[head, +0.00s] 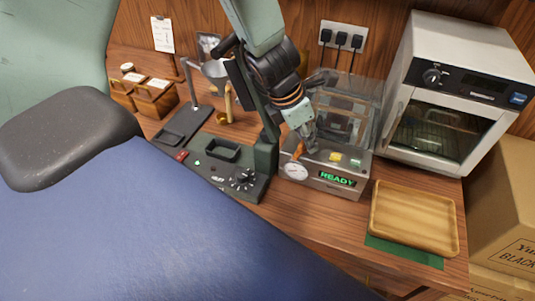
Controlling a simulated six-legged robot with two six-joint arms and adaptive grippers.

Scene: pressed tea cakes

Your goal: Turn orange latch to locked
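The orange latch (299,149) is a small orange piece on the front left of the grey press machine (325,181), just above its round white gauge (295,171). The machine has a clear cover (345,92) at its back and a green display (337,179) reading "READY". My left gripper (311,143) comes down from above, its fingertips close beside the latch's right side. I cannot tell whether it touches the latch or whether its fingers are shut. The arm and gripper hide part of the machine. My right gripper is not in view.
A black device with a dial (243,180) stands left of the machine. A white oven (440,100) stands at the right, behind a wooden tray (414,218) on a green mat. Wooden boxes (155,98) stand at the back left. Cardboard boxes (508,220) are at the far right.

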